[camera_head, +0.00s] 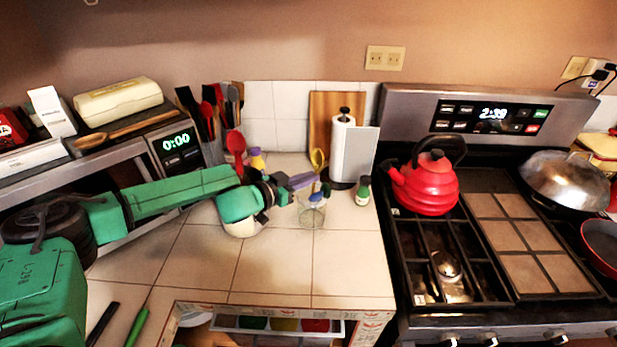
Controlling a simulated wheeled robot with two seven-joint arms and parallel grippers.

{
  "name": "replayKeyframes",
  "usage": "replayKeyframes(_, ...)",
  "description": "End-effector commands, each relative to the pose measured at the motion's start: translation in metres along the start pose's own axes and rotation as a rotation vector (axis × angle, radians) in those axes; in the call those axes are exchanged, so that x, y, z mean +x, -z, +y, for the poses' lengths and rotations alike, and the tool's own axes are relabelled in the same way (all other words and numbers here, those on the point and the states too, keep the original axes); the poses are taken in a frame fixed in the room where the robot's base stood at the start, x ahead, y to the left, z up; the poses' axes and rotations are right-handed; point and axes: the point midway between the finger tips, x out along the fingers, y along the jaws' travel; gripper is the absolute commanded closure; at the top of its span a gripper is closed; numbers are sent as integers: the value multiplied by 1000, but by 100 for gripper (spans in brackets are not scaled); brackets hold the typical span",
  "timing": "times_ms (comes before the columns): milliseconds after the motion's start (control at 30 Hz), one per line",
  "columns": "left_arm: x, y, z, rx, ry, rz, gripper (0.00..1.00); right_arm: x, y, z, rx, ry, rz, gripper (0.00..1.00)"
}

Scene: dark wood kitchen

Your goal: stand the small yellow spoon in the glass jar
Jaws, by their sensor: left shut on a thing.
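The small yellow spoon (317,158) is upright, with its bowl at the top. My left gripper (318,189) reaches in from the left and is shut on the spoon's lower part, which the fingers partly hide. The clear glass jar (312,215) stands on the tiled counter directly below the gripper in the picture. I cannot tell whether the spoon's lower end is inside the jar or above it. My right gripper is out of view.
A paper towel holder (352,153) and a small green bottle (363,191) stand right of the jar. A utensil holder (212,145) is behind my left arm. The red kettle (425,183) sits on the stove. Counter tiles in front of the jar (335,260) are clear.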

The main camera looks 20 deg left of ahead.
Motion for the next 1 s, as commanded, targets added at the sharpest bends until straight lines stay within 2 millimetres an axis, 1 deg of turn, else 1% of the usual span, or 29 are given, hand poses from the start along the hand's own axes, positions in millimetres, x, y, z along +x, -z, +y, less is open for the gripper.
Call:
replayKeyframes(33, 0, -3, 0, 0, 0, 1, 100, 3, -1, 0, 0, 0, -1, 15)
replayKeyframes(300, 0, -3, 0, 0, 0, 0, 100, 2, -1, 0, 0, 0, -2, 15)
replayKeyframes(367, 0, -3, 0, 0, 0, 0, 76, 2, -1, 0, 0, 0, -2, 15)
replayKeyframes(400, 0, -3, 0, 0, -1, 0, 60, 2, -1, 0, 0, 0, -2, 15)
replayKeyframes(433, 0, -3, 0, 0, -1, 0, 56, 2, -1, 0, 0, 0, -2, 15)
replayKeyframes(767, 0, -1, 0, 0, -1, 0, 56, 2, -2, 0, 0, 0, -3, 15)
replayKeyframes(867, -2, 9, 0, 3, -2, 2, 56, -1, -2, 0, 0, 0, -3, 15)
replayKeyframes(967, -5, 26, 0, 4, -1, 4, 56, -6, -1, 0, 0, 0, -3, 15)
replayKeyframes(1000, -7, 35, 0, 4, -1, 4, 56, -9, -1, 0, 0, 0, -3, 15)
